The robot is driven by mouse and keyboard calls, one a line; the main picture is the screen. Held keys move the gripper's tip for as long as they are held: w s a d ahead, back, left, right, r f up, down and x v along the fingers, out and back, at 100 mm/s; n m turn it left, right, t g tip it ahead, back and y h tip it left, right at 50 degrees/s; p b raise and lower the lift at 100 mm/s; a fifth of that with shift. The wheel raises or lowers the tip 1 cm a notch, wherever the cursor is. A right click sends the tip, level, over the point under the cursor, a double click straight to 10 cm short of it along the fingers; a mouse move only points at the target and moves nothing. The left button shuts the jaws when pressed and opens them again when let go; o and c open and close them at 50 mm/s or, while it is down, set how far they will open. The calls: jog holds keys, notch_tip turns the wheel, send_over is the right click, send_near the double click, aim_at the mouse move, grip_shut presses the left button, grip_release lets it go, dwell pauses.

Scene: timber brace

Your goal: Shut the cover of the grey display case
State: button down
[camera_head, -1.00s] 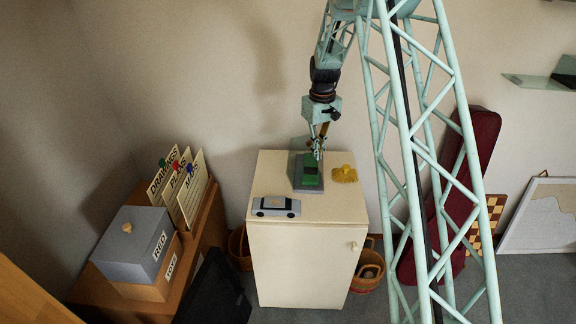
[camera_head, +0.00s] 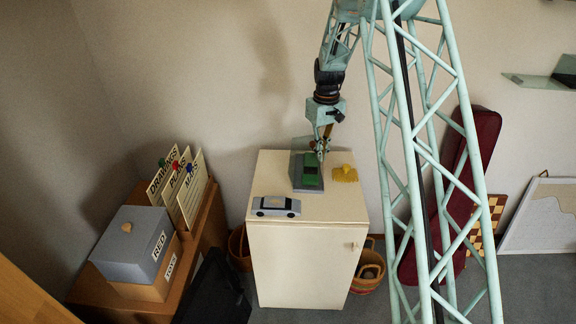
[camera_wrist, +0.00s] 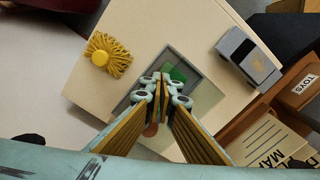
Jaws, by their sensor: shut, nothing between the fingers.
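The grey display case (camera_head: 298,186) sits on top of the cream cabinet with a green toy car (camera_head: 310,177) in it. Its see-through cover (camera_head: 300,144) appears raised at the back, toward the wall; its exact angle is hard to tell. My gripper (camera_head: 321,152) is shut and empty, at the back right of the case, over or close to the cover. In the wrist view my closed fingertips (camera_wrist: 163,79) lie over the edge of the case, with part of the green car (camera_wrist: 178,74) beyond them. I cannot tell whether they touch the cover.
A silver toy car (camera_head: 276,206) lies at the cabinet's (camera_head: 305,250) front left. A yellow tasselled thing (camera_head: 345,173) lies right of the case, close to my gripper. A shelf with a grey-lidded box (camera_head: 132,243) and labelled cards (camera_head: 180,185) stands left.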

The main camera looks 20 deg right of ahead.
jog(key=shift+s+d+f+b, duration=0.3)
jog(key=shift+d+f+b, duration=0.05)
jog(key=shift+d+f, duration=0.3)
jog(key=shift+s+d+f+b, duration=0.3)
jog(key=shift+d+f, duration=0.35)
dwell(1.9)
jog(key=shift+r, duration=0.15)
notch_tip(320, 180, up, 9)
jog(key=p, duration=0.4)
dwell(1.2)
dwell(0.5)
